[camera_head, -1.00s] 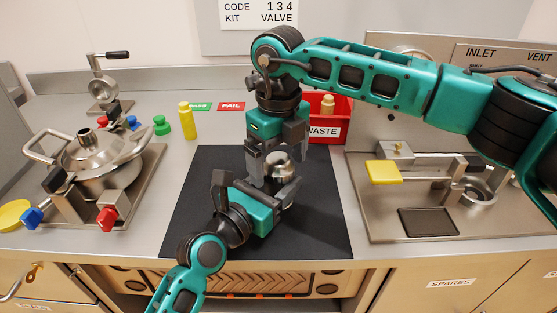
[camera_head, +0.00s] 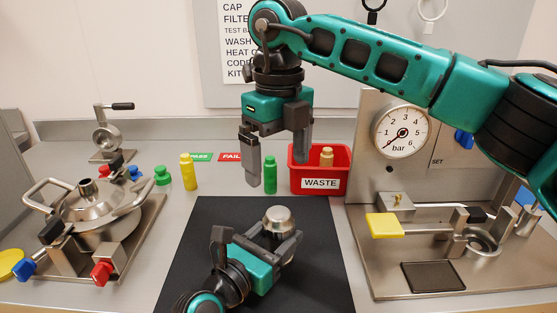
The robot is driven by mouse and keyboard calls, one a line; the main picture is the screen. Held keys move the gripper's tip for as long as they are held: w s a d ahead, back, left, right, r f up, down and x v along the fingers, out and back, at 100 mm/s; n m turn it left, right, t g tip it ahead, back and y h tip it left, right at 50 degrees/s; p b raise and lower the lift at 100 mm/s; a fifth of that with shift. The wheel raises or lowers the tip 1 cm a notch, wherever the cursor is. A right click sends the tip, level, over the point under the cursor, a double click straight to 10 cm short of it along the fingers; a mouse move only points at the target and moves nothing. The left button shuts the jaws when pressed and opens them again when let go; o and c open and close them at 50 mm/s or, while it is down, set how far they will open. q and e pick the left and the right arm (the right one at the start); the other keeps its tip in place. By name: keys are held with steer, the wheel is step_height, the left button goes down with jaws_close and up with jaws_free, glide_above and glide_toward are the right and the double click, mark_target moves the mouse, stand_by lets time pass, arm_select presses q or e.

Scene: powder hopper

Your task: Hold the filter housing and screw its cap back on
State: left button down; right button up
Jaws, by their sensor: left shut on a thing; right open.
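The filter housing (camera_head: 280,237) is held upright above the black mat (camera_head: 210,240), between the fingers of my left gripper (camera_head: 284,243), which is shut on it. The gripper hides much of its body. Its silver rounded top, which looks like the cap (camera_head: 279,218), sits on it and shows no clear tilt. I cannot see the seam between cap and housing. My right gripper (camera_head: 278,172) is open and empty, with its fingers pointing down, above and apart from the silver top.
A red waste bin (camera_head: 322,184) with a tan bottle (camera_head: 326,157) stands behind the mat. A green bottle (camera_head: 270,175) stands left of it. A steel pot assembly (camera_head: 95,215) is on the left, a gauge stand (camera_head: 402,133) on the right. The mat's left part is bare.

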arm_select(q)
steer(key=shift+c, duration=1.1)
jaws_free()
steer(key=v, duration=1.1)
steer(key=shift+s+a+f, duration=0.1)
steer(key=shift+s+a, duration=0.05)
steer(key=shift+s, duration=0.1)
steer(key=shift+s+a, duration=0.4)
steer(key=shift+s, duration=0.1)
